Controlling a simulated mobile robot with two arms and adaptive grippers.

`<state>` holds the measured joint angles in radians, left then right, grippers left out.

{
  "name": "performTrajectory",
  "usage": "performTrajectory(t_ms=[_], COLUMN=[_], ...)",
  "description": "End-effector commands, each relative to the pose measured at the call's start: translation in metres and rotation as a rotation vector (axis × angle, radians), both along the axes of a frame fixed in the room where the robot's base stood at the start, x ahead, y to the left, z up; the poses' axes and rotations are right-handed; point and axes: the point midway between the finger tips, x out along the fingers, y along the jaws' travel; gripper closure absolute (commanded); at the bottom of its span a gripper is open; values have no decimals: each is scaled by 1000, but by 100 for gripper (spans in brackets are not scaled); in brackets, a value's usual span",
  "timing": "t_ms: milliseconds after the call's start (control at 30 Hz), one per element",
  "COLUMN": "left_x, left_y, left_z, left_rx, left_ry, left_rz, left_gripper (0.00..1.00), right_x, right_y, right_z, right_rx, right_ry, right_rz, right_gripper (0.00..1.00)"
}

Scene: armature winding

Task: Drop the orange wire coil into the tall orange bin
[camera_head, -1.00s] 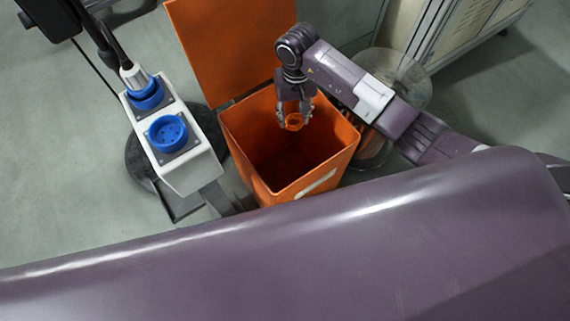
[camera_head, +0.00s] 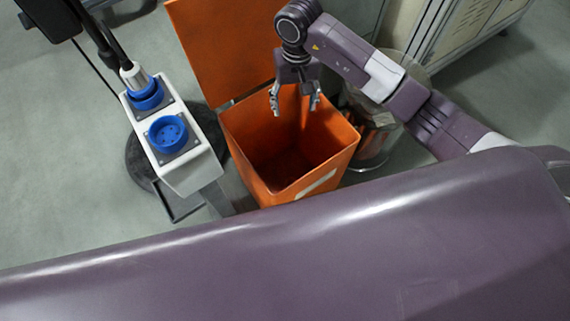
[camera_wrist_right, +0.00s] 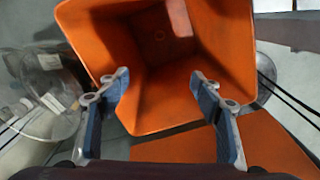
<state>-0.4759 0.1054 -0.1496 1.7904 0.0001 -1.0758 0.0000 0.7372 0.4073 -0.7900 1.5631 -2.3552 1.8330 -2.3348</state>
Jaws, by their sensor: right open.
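The tall orange bin (camera_head: 334,160) stands open in the middle of the head view, its lid (camera_head: 221,50) tilted back. My right gripper (camera_head: 295,106) is open and empty above the bin's far part. In the right wrist view the open fingers (camera_wrist_right: 159,84) point into the bin (camera_wrist_right: 92,40), with nothing between them. The orange wire coil is not clearly visible in the head view. My left gripper is out of view.
A white stand with blue round fixtures (camera_head: 168,133) is close left of the bin. A clear round container (camera_head: 372,140) stands right of the bin, under my right arm. A cabinet (camera_head: 470,40) is at the back right.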

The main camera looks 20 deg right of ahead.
Motion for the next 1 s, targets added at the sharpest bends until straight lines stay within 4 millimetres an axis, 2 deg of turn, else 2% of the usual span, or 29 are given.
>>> performTrajectory(t_ms=[100, 333, 1000], left_x=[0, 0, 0], left_y=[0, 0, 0], left_z=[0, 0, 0], left_rx=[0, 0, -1], left_ry=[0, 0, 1], left_rz=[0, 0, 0], left_gripper=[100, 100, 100], right_x=[1, 1, 0], right_y=[0, 0, 0], right_z=[26, 53, 57], right_rx=[-1, 0, 0], right_ry=[-4, -1, 1], right_rz=[2, -1, -1], right_gripper=[40, 40, 40])
